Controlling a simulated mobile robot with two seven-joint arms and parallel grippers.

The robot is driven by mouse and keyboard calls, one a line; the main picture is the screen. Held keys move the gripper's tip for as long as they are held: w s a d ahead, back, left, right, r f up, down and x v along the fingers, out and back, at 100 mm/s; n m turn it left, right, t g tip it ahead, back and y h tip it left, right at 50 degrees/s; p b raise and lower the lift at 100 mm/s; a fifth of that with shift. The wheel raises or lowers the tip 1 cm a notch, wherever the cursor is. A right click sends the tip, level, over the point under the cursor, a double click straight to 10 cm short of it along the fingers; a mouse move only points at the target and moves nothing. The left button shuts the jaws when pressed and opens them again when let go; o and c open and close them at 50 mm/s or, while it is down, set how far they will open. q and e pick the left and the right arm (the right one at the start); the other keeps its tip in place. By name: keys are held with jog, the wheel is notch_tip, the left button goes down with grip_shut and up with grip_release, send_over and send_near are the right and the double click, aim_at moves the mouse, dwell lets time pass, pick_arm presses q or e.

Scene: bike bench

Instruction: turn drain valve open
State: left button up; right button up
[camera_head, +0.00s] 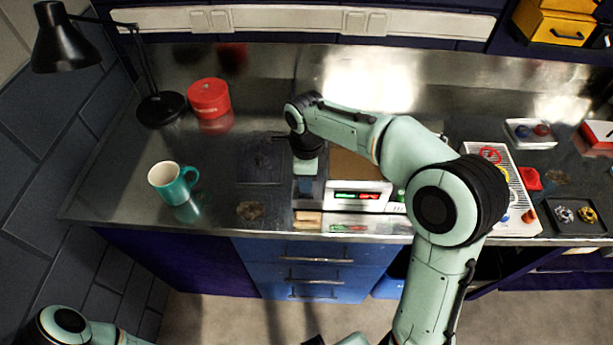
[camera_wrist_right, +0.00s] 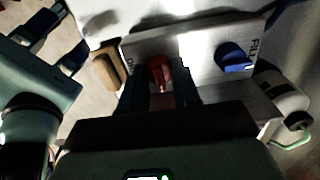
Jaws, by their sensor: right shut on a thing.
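In the right wrist view a light panel (camera_wrist_right: 202,62) carries a red valve knob (camera_wrist_right: 158,70) by a partly hidden label starting with D. A blue knob (camera_wrist_right: 235,57) sits farther right by the label FILL. My right gripper (camera_wrist_right: 160,88) is shut on the red knob, one dark finger on each side. In the head view my right gripper (camera_head: 305,188) points down at the bench's front, and the red knob cannot be made out there. My left gripper (camera_wrist_right: 62,38) shows at the left of the right wrist view, its dark fingers apart and nothing between them.
A pale box with a red-and-green display (camera_head: 357,196) stands right of my right gripper. A wooden block (camera_wrist_right: 105,70) and a bottle with a green tube (camera_wrist_right: 285,97) flank the panel. A teal mug (camera_head: 172,183), red tin (camera_head: 208,98) and lamp (camera_head: 66,40) stand left.

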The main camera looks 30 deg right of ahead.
dwell(0.3)
jog(key=o, duration=0.8)
jog(key=shift+c, duration=0.2)
pick_arm(q)
jog(key=w+r+p, duration=0.2)
jog(key=shift+w+r, duration=0.1)
jog(key=shift+r, duration=0.3)
pick_arm(e)
notch_tip(320, 180, up, 14)
jog(key=shift+f, duration=0.25)
